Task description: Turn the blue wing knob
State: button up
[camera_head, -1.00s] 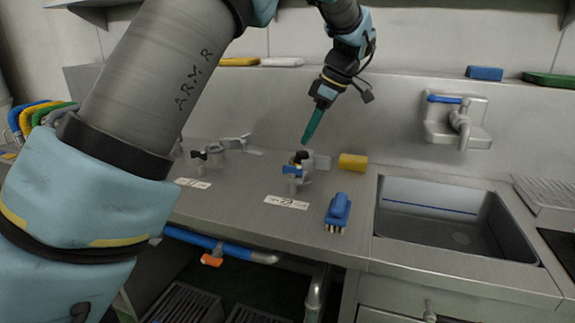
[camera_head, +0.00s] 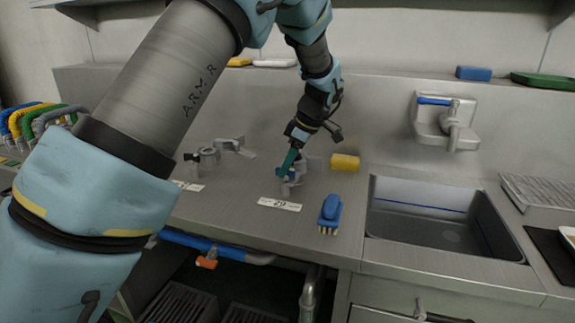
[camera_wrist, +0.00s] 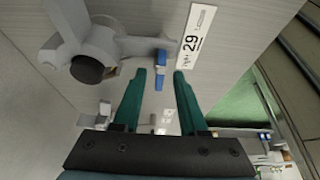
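The blue wing knob (camera_wrist: 161,62) sits on a stub of a grey metal fitting (camera_wrist: 88,42) with a round black cap. In the wrist view the knob lies between the two teal fingertips of my gripper (camera_wrist: 160,76), with gaps showing on both sides. The fingers are open and point at it. In the head view my gripper (camera_head: 287,168) is down at the fitting on the counter. Its fingers partly hide the knob (camera_head: 281,172) there. I cannot tell how far the fingertips reach past the knob.
A label plate reading 29 (camera_head: 279,204) lies before the fitting. A similar fitting with a black wing (camera_head: 207,156) stands left. A blue brush (camera_head: 330,211) and yellow cylinder (camera_head: 345,162) are right, then the sink (camera_head: 440,247) and a wall tap (camera_head: 453,125).

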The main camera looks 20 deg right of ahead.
grip_shut()
